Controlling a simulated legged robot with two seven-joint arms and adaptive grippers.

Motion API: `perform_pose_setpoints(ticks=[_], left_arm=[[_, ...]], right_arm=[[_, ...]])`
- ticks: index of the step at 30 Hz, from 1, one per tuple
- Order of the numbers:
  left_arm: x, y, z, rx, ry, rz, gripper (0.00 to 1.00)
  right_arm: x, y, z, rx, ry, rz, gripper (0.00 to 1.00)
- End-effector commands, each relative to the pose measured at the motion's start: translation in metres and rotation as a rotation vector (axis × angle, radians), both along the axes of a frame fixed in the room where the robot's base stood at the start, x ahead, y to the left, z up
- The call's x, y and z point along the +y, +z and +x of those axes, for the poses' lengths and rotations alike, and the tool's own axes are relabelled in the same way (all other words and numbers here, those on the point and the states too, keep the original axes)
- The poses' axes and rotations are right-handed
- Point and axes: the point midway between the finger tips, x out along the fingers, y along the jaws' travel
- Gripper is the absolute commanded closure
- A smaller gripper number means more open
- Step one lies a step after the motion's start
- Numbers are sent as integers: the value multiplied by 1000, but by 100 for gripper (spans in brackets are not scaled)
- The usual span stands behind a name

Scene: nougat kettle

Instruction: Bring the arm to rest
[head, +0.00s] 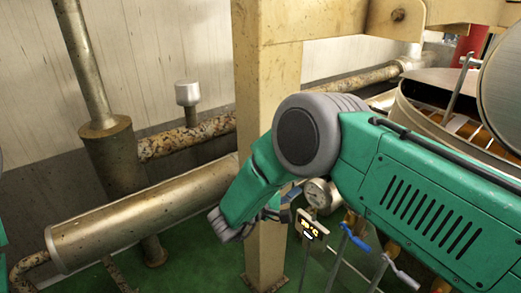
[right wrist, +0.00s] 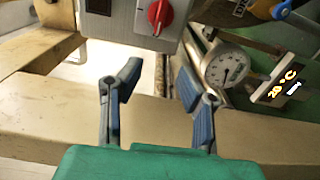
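My right arm (head: 430,190) is green with a grey joint and reaches in from the right, bending down to the left in front of a cream post. In the right wrist view my right gripper (right wrist: 158,92) has its two blue-grey fingers spread apart, with nothing between them. Its fingers are below a grey control box with a red knob (right wrist: 158,14) and left of a round dial gauge (right wrist: 225,68). In the head view the arm hides most of this gripper. My left gripper is out of view; only slivers of green and grey show at the left edge.
The cream post (head: 268,75) stands close behind my right arm. The metal kettle (head: 425,115) is at the right, behind the arm. A temperature display (head: 311,228) and blue-handled valve (head: 355,238) sit below the arm. Pipes and a metal cylinder (head: 140,215) fill the left.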

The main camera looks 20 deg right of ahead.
Motion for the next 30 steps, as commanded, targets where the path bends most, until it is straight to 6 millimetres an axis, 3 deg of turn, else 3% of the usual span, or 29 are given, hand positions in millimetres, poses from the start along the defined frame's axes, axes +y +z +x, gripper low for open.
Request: perform_pose_setpoints(ticks=[4, 7, 10, 13, 17, 21, 24, 27, 30], left_arm=[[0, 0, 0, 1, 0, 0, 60], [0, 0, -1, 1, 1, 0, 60], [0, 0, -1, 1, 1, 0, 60], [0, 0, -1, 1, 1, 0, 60], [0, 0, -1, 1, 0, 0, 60], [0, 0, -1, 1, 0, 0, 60], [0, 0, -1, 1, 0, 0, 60], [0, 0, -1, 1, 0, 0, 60], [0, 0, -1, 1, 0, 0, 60]], right_arm=[[-5, -7, 2, -26, 50, 18, 68], [-15, -26, 4, -82, 174, 84, 68], [-25, -60, -1, -130, 345, 243, 68], [-33, -103, -26, -126, 465, 489, 68], [-37, -158, -93, -46, 470, 860, 68], [-38, -193, -194, 85, 286, 1208, 68], [-38, -200, -262, 169, 108, 1370, 68], [-38, -197, -317, 234, -57, 1466, 68], [-37, -191, -352, 274, -173, 1513, 68]])
